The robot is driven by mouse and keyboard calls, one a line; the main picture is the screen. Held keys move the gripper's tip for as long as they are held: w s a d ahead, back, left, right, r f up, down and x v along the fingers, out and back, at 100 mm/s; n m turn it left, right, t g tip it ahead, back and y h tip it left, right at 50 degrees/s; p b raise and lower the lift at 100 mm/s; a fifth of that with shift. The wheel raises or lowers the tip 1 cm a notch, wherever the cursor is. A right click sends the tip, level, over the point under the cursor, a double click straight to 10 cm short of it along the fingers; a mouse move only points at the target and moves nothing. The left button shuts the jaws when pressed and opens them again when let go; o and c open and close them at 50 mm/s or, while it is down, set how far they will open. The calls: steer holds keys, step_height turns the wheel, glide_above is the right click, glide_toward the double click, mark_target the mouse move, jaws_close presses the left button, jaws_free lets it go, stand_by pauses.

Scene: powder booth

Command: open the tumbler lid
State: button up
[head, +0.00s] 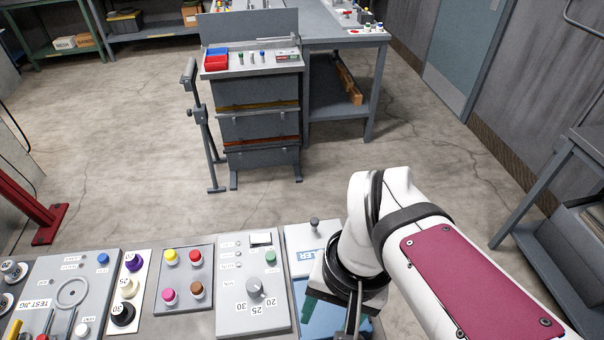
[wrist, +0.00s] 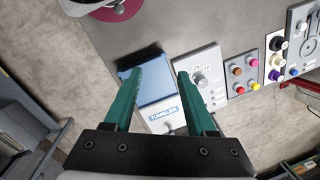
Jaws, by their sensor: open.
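The tumbler (wrist: 150,124) is a pale box with a blue label reading TUMBLER and a small dark knob on a post (head: 314,224) at its far edge in the head view. A blue panel (wrist: 143,78), which looks like its lid, covers the end nearer my base; it also shows in the head view (head: 318,322). I cannot tell whether it is fully down. My gripper (wrist: 169,70) is open and empty, its green fingers reaching over the tumbler. In the head view, my wrist hides much of the tumbler and most of the fingers.
Beside the tumbler stands a grey panel with a dial (head: 254,288) and a green button. Further left are a four-button box (head: 184,279), a panel of round knobs (head: 128,290) and a test jig (head: 72,293). A grey cabinet (head: 258,125) stands beyond open floor.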

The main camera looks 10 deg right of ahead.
steer(key=w+d+r+n, duration=0.1)
steer(key=w+d+r, duration=0.1)
steer(key=w, duration=1.3)
steer(key=n+h, duration=0.1)
steer(key=h, duration=0.1)
glide_above(315, 220)
step_height(315, 220, down, 3)
step_height(315, 220, down, 14)
steer(key=shift+f, duration=0.85)
jaws_close()
